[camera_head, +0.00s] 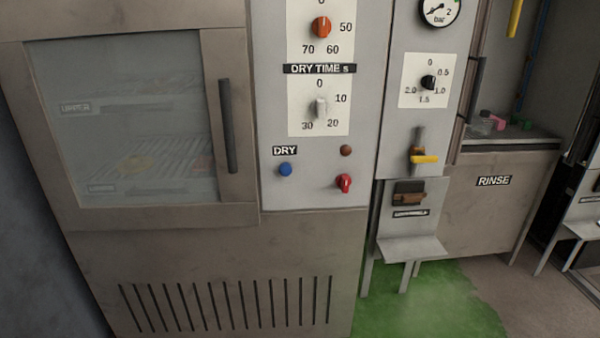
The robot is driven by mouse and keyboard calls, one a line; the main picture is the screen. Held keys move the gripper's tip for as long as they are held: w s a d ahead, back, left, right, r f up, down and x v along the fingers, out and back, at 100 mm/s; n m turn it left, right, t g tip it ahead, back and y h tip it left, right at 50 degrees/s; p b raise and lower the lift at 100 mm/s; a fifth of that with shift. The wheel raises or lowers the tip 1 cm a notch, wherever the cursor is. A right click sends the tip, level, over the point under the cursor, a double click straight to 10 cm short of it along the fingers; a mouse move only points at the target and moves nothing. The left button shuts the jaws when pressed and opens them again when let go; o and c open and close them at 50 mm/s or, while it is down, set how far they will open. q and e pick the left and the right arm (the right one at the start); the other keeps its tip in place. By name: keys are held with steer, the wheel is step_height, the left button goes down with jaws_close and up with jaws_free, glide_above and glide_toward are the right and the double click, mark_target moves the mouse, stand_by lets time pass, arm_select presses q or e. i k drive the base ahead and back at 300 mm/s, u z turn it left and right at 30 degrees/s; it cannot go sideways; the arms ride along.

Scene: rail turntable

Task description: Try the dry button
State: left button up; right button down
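The blue round button (285,169) sits on the grey control panel, just below the black "DRY" label (285,150). A brown round lamp or button (346,150) is to its upper right, and a red knob (344,182) is to its right. Above is the dry time dial (320,106) with a pale knob. Higher up is an orange-red knob (321,27) on another dial. Neither of my grippers shows in the head view.
A closed cabinet door with a glass window (120,120) and a dark vertical handle (228,126) is left of the panel. To the right are a pressure gauge (440,11), a yellow-handled valve (424,158), a small metal shelf (412,249) and a "RINSE" station (494,181). Green covers part of the floor (430,305).

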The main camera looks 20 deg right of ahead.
mark_target(285, 169)
steer(key=z, duration=0.55)
steer(key=i, duration=0.8)
steer(key=u, duration=1.25)
